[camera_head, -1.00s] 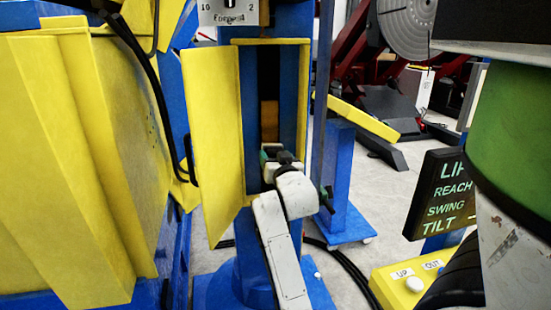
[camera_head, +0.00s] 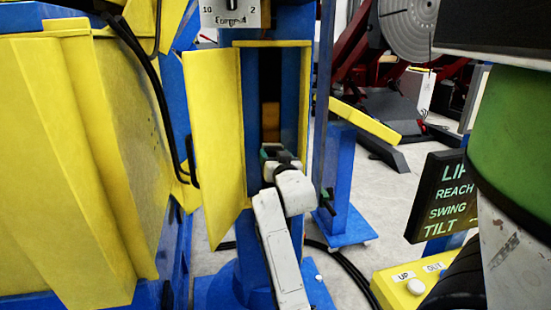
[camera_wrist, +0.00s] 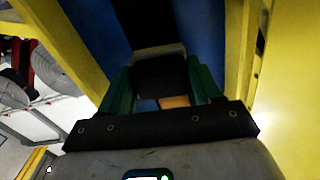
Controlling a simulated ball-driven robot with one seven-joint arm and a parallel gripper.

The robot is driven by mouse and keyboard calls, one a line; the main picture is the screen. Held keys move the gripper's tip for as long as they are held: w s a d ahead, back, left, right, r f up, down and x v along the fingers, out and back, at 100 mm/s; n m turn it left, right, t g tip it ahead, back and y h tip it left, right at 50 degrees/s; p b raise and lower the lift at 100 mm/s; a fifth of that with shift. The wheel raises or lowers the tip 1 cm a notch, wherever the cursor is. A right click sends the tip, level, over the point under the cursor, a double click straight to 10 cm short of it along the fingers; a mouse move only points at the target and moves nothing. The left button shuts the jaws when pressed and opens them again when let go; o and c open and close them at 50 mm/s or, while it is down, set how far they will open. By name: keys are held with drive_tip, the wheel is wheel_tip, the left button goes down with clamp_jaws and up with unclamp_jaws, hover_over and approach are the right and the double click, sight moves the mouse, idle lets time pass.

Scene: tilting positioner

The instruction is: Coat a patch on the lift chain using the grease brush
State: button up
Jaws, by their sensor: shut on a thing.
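My gripper (camera_head: 278,158) reaches into the open upright compartment of the blue column. In the wrist view, its green fingers (camera_wrist: 162,88) are closed on a dark block with a pale far edge, which I take as the grease brush (camera_wrist: 160,74). Its bristles cannot be made out. In the head view, my own wrist mostly hides the brush. The lift chain is not clearly distinguishable in the dark slot (camera_head: 270,72) ahead of the gripper. An orange-brown block (camera_head: 270,118) sits low in that slot. I cannot tell whether the brush touches anything.
A yellow door (camera_head: 215,140) stands open left of the compartment; a yellow edge (camera_head: 304,100) bounds its right. A large yellow housing (camera_head: 70,170) with a black cable fills the left. A sign panel (camera_head: 445,195) and yellow button box (camera_head: 415,285) stand right. Floor shows between.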

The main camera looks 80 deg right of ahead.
drive_tip(key=shift+w+d, duration=0.1)
drive_tip(key=shift+d, duration=0.1)
drive_tip(key=shift+r, duration=0.15)
drive_tip(key=shift+a+r+p, duration=0.1)
drive_tip(key=shift+r+p, duration=1.6)
drive_tip(key=shift+r, duration=0.15)
drive_tip(key=shift+r+p, duration=1.65)
drive_tip(key=shift+r, duration=0.2)
drive_tip(key=shift+f+b, duration=2.95)
drive_tip(key=shift+f, duration=0.95)
drive_tip(key=shift+a+r, duration=0.1)
drive_tip(key=shift+v, duration=2.95)
